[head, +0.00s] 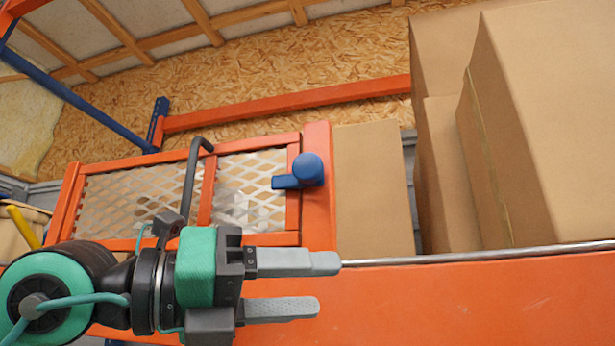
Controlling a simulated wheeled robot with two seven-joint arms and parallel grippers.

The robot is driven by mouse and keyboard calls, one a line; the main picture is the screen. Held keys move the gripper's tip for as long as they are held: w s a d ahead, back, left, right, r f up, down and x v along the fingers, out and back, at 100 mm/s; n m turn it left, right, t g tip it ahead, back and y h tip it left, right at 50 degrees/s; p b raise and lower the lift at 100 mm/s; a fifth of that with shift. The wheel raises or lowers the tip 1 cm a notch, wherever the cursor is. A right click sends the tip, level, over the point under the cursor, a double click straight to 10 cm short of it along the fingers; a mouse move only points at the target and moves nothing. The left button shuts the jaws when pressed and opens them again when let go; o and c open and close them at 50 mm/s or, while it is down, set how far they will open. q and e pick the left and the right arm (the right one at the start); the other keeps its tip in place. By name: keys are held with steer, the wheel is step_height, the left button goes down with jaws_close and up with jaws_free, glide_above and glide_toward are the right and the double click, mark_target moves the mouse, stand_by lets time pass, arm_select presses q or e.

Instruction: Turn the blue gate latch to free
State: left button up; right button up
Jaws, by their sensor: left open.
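The blue gate latch (308,169) sits on the orange post at the right end of the mesh gate. It has a round knob, and its flat arm points left across the gate's right frame bar. The orange gate (208,190) with metal mesh looks shut against the post. My left gripper (330,286) is in front of the gate, below the latch and apart from it in the picture. Its two grey fingers point right, are spread open and hold nothing. My right gripper is not in view.
A dark bent handle (190,180) stands up from the gate left of the latch. Large cardboard boxes (545,130) fill the right side behind an orange beam (480,295) with a metal rod along its top. Blue and orange rack bars stand behind. Space around the latch's front looks clear.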

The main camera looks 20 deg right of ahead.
arm_select(q)
steer(key=s+r+n+t+y, duration=0.2)
steer(key=s+r+t+y, duration=0.15)
steer(key=r+t, duration=0.35)
steer(key=n+t+y, duration=0.3)
steer(key=t+y, duration=0.2)
steer(key=t, duration=0.3)
glide_toward(306, 167)
steer(key=p+x, duration=0.5)
steer(key=x, duration=0.5)
steer(key=shift+r, duration=0.15)
steer(key=shift+w+d, duration=0.2)
steer(key=shift+w, duration=0.2)
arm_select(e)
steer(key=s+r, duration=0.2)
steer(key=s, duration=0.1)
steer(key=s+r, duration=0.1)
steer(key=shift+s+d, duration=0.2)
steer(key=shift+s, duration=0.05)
arm_select(q)
steer(key=c, duration=0.9)
